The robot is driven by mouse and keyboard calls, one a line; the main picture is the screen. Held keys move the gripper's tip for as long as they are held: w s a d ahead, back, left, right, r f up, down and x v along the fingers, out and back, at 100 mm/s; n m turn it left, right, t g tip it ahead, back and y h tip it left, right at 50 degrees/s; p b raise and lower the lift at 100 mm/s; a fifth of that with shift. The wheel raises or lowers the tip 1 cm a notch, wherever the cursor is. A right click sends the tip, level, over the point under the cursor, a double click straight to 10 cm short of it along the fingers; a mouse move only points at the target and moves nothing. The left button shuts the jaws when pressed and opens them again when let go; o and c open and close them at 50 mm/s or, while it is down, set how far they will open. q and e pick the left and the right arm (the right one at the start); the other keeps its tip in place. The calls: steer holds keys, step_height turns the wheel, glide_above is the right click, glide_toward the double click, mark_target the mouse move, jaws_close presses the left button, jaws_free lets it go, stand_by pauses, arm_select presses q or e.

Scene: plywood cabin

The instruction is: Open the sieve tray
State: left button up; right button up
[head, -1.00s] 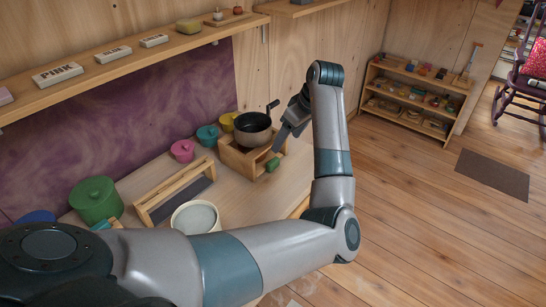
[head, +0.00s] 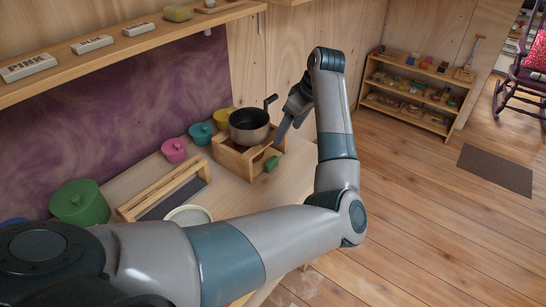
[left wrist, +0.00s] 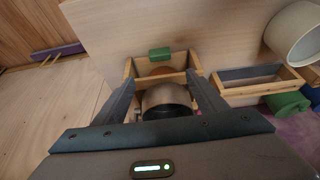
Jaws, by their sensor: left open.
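A small wooden box (head: 228,158) stands on the wooden worktop, with a dark, cranked metal bowl (head: 249,126) on top. A green handle (head: 271,164) sits on its front, where the sieve tray seems to be; I cannot tell whether the tray is out at all. In the left wrist view the green handle (left wrist: 160,54) lies just beyond the box front, past my fingertips. My left gripper (head: 276,141) is open at the right side of the bowl, above the front of the box. In the left wrist view its two fingers (left wrist: 161,80) straddle the bowl and box, with nothing gripped. My right gripper is not in view.
A wooden frame with a dark panel (head: 163,193) and a white pot (head: 188,215) stand left of the box. Pink (head: 174,150), teal (head: 201,133), yellow and green lidded pots line the back. A wall shelf (head: 130,46) hangs above. Floor right of the worktop is open.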

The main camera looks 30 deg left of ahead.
mark_target(272, 160)
arm_select(q)
steer(key=p+x, duration=0.4)
steer(key=x, duration=1)
steer(key=shift+s+a+f, duration=0.1)
steer(key=shift+f, duration=0.2)
steer(key=shift+a+f, duration=0.2)
steer(key=shift+f, duration=0.5)
